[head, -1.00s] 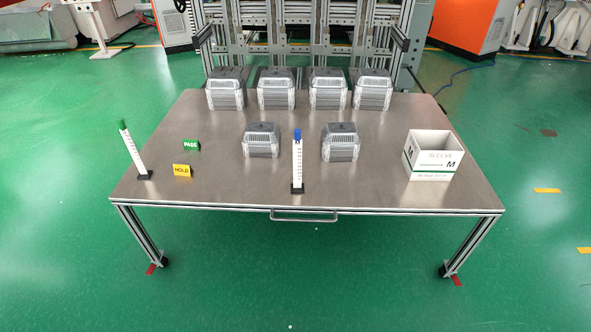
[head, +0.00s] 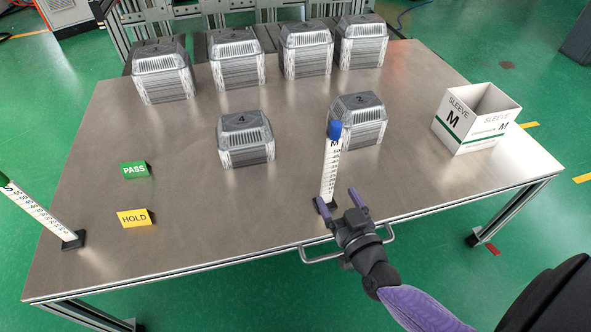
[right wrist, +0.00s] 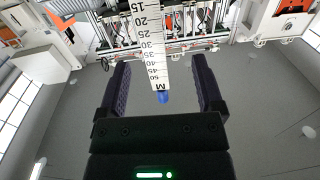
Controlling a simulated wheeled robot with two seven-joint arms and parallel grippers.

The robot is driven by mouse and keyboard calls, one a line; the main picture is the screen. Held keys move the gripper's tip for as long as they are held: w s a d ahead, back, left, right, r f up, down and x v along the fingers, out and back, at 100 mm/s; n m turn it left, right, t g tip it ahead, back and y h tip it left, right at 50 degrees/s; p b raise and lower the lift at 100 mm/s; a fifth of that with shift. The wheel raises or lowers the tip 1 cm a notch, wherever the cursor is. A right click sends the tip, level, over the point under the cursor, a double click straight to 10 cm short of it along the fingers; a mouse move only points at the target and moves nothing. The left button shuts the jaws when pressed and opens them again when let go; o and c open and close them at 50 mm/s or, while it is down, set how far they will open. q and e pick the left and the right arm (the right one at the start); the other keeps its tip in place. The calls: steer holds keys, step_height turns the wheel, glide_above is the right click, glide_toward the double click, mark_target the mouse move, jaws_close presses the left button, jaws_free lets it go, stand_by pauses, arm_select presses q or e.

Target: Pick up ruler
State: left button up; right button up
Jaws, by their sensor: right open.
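A white ruler (head: 330,168) with a blue top and an M mark stands upright in a small black base near the table's front edge. It also shows, upside down, in the right wrist view (right wrist: 151,42). A second white ruler (head: 36,213) with a green top stands in a black base at the left. My right gripper (head: 337,195) is open and empty at the table's front edge, close to the blue-topped ruler's lower part. In the right wrist view that ruler appears between the fingers; I cannot tell whether it is within their reach. My left gripper is not in view.
Several foil tray stacks (head: 246,140) stand on the table (head: 185,215), in a back row and nearer the middle. A white SLEEVE M box (head: 462,135) is at the right. A handle (head: 318,257) juts from the front edge.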

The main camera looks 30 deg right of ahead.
mark_target(330, 176)
steer(key=w+d+b, duration=0.1)
steer(key=w, duration=0.2)
steer(key=w+b, duration=0.1)
steer(key=w, duration=0.1)
steer(key=w+d+b, duration=0.1)
steer(key=w+b, duration=0.1)
steer(key=w, duration=0.1)
steer(key=shift+w+d+f, duration=0.25)
steer(key=shift+w+d, duration=0.05)
steer(key=shift+w+r, duration=0.1)
steer(key=shift+w, duration=0.1)
steer(key=shift+r, duration=0.1)
steer(key=c, duration=0.5)
jaws_close()
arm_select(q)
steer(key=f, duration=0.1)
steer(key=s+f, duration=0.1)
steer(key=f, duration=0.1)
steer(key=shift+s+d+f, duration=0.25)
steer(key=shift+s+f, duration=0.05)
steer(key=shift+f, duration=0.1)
